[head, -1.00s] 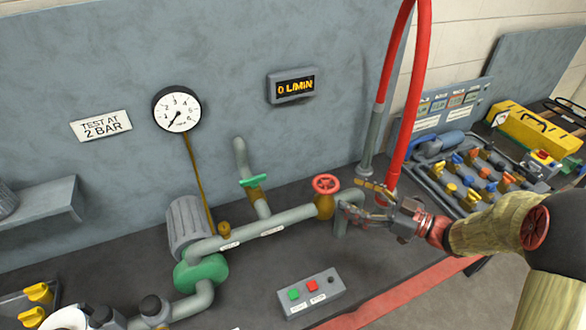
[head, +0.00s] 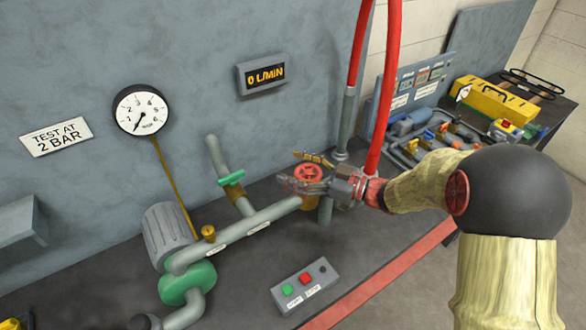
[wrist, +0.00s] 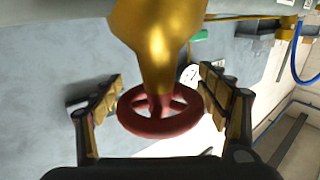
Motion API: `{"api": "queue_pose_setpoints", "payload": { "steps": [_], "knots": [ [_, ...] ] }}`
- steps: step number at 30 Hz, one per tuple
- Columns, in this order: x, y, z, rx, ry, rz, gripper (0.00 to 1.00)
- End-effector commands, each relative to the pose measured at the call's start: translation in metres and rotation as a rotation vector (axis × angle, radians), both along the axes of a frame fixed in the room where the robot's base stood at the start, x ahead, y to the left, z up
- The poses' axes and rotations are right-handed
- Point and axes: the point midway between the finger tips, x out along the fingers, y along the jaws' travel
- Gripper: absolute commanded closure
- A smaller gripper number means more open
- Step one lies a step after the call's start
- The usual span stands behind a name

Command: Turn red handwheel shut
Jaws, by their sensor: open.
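The red handwheel (head: 308,173) sits on a brass valve at the right end of the grey pipe. In the wrist view the red handwheel (wrist: 160,113) lies between my two fingers, with the brass valve body (wrist: 158,40) beyond it. My gripper (head: 306,174) is open around the wheel, one finger on each side. In the wrist view my gripper (wrist: 167,103) shows a gap between the left finger and the rim; the right finger is close to the rim, and I cannot tell whether it touches. The fingers partly cover the wheel in the head view.
A red hose (head: 386,90) rises just behind my gripper. A green-handled valve (head: 232,178) stands on a branch pipe to the left. A box with green and red buttons (head: 304,286) lies in front. The flow display (head: 262,73) reads 0 L/MIN; a round gauge (head: 141,110) hangs left.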

Motion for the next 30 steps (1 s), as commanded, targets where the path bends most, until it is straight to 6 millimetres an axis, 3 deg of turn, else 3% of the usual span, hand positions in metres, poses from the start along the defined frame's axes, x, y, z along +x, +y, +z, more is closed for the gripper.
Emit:
{"api": "queue_pose_setpoints", "payload": {
  "steps": [7, 30],
  "knots": [
    [0.0004, 0.0007, 0.0002, 0.0, 0.0, 0.0, 0.24],
    [0.0003, 0.0005, 0.0, -0.001, 0.0, 0.0, 0.68]
  ]
}}
